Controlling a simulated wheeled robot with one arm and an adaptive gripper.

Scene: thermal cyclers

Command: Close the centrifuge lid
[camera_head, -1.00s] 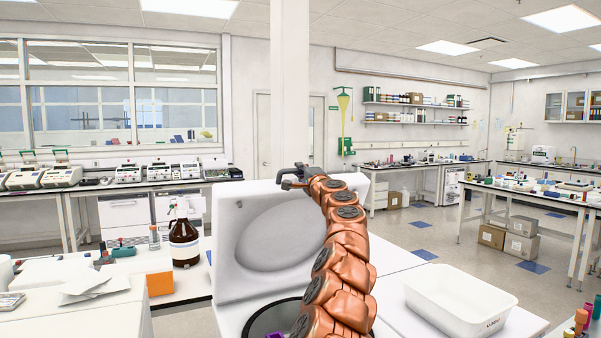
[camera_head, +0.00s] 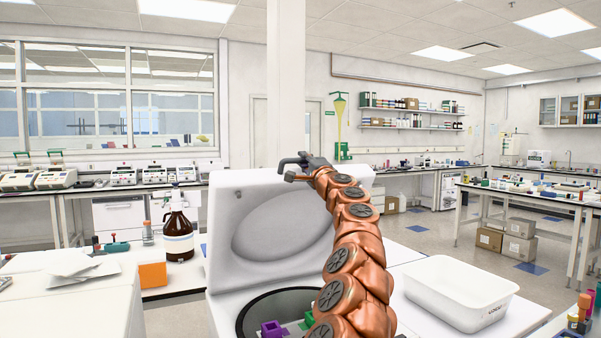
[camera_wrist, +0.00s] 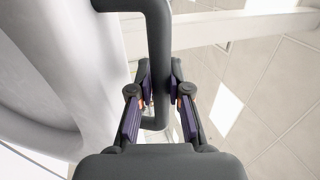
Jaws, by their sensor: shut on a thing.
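The white centrifuge lid (camera_head: 225,235) stands raised, with its round recess facing the head camera. Below it is the open dark bowl (camera_head: 250,318) of the centrifuge, holding purple (camera_head: 271,330) and green pieces; my arm hides the bowl's right part. My gripper (camera_head: 297,170) is at the lid's top edge. In the wrist view, my gripper (camera_wrist: 159,100) has its two fingers on either side of a dark bar handle (camera_wrist: 158,55) and is shut on it. The pale lid (camera_wrist: 60,70) fills the left of that view.
A white tub (camera_head: 458,290) stands right of the centrifuge. A brown bottle (camera_head: 178,238) and an orange box (camera_head: 152,274) stand to its left. Coloured tubes (camera_head: 580,310) are at the lower right edge. Open floor lies beyond, right of the lid.

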